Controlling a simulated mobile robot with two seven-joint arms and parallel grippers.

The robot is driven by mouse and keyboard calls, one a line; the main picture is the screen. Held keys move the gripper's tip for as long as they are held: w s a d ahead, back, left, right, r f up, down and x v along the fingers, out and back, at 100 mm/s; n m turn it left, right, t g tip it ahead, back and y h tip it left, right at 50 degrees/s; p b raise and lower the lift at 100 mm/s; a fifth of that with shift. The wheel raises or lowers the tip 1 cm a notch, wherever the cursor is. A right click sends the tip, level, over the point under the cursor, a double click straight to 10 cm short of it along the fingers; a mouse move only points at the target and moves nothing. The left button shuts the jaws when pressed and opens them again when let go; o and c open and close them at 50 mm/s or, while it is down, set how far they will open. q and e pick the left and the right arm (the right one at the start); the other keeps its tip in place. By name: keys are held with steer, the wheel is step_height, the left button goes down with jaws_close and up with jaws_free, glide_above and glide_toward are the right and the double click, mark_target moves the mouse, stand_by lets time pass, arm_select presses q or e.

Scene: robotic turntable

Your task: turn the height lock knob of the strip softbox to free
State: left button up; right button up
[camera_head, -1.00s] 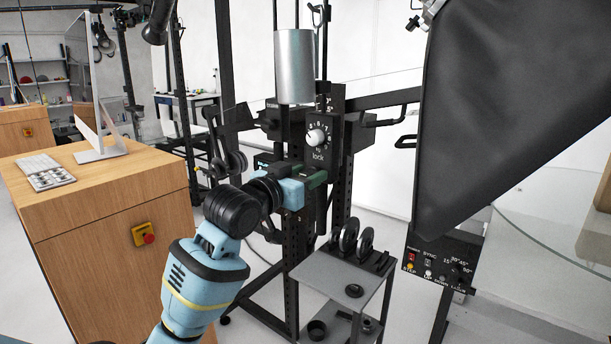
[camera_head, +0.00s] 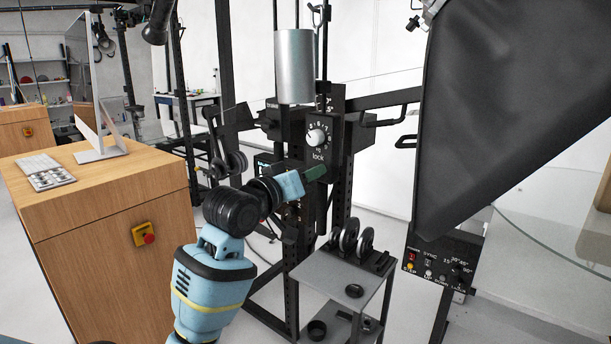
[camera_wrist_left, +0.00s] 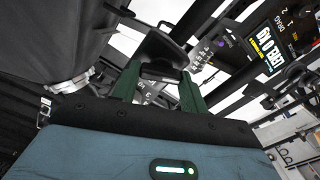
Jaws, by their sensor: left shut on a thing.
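The strip softbox (camera_head: 500,110) is a large black fabric box at the upper right. A black panel (camera_head: 328,107) on the column carries a white dial (camera_head: 316,136) with the word "lock" below it. My left gripper (camera_head: 317,172) has its green fingers just under that word. In the left wrist view, the fingers (camera_wrist_left: 158,88) are closed on a dark block-like part, which I take as the height lock knob (camera_wrist_left: 160,52). In the head view the fingers mostly hide this part, so its setting cannot be read.
A grey cylinder (camera_head: 294,66) hangs above the panel. A small grey stand (camera_head: 330,283) with upright black discs is below the gripper. A control box (camera_head: 440,262) is at the lower right. A wooden cabinet (camera_head: 120,230) with a red button is at the left.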

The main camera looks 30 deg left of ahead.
arm_select(q)
steer(key=n, duration=1.2)
steer(key=shift+a+f+n, duration=0.1)
steer(key=shift+f+n, duration=0.05)
steer(key=shift+n, duration=0.25)
stand_by(0.3)
steer(key=o, duration=1)
steer(key=s, duration=0.7)
steer(key=shift+s+a, duration=0.35)
steer(key=shift+s, duration=0.05)
